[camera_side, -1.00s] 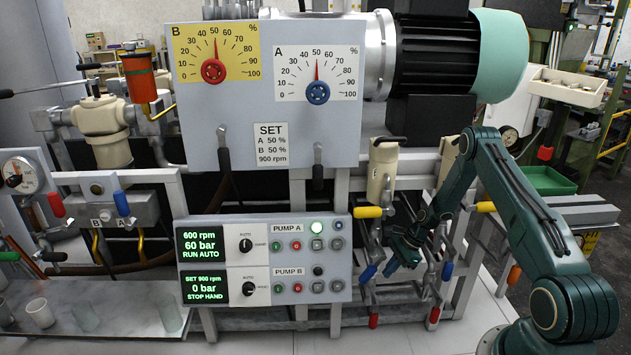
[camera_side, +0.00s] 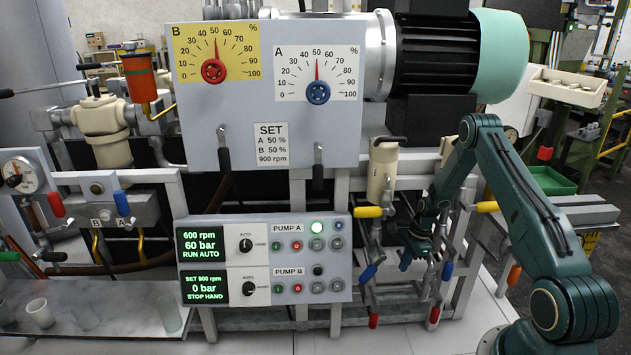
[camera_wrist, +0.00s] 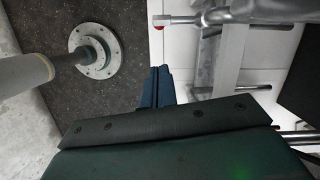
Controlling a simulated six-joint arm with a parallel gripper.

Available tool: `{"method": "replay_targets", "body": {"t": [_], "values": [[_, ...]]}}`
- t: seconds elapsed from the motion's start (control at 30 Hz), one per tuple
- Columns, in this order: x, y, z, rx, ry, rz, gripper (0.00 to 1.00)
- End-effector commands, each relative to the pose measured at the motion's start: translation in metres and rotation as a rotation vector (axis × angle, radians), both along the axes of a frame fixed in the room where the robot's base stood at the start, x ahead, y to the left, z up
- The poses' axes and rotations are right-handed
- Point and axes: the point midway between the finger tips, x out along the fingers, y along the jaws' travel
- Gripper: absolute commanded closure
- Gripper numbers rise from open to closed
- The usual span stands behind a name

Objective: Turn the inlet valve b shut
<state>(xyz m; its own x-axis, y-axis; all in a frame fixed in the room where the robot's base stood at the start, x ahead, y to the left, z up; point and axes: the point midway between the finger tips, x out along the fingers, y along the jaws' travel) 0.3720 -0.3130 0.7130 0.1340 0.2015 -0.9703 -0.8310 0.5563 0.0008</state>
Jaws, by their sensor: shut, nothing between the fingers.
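Two valve columns with coloured handles stand right of the control panel. The left column has a yellow handle (camera_side: 367,212), a blue handle (camera_side: 368,272) and a red handle (camera_side: 373,320). The right column has a yellow handle (camera_side: 487,206), a blue handle (camera_side: 447,270) and a red handle (camera_side: 434,314). No label shows which is inlet valve b. My gripper (camera_side: 406,262) is between the two columns, pointing down and left. In the wrist view my gripper (camera_wrist: 157,70) has its blue fingers together with nothing between them. The arm partly hides the right column.
The control panel (camera_side: 264,260) shows pump A at 60 bar and pump B at 0 bar, stopped. Red and blue levers sit on a block (camera_side: 110,212) marked B and A at left.

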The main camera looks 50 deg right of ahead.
Motion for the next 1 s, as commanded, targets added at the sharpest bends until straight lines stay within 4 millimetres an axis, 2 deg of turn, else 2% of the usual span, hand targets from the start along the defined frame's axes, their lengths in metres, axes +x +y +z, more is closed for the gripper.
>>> {"method": "replay_targets", "body": {"t": [0.1,0.63,1.0], "values": [[-0.001,-0.004,0.019,-0.003,-0.003,0.000,1.00],[-0.011,-0.017,0.090,-0.006,-0.003,0.006,1.00],[-0.012,-0.015,0.130,-0.175,0.007,0.194,1.00]]}}
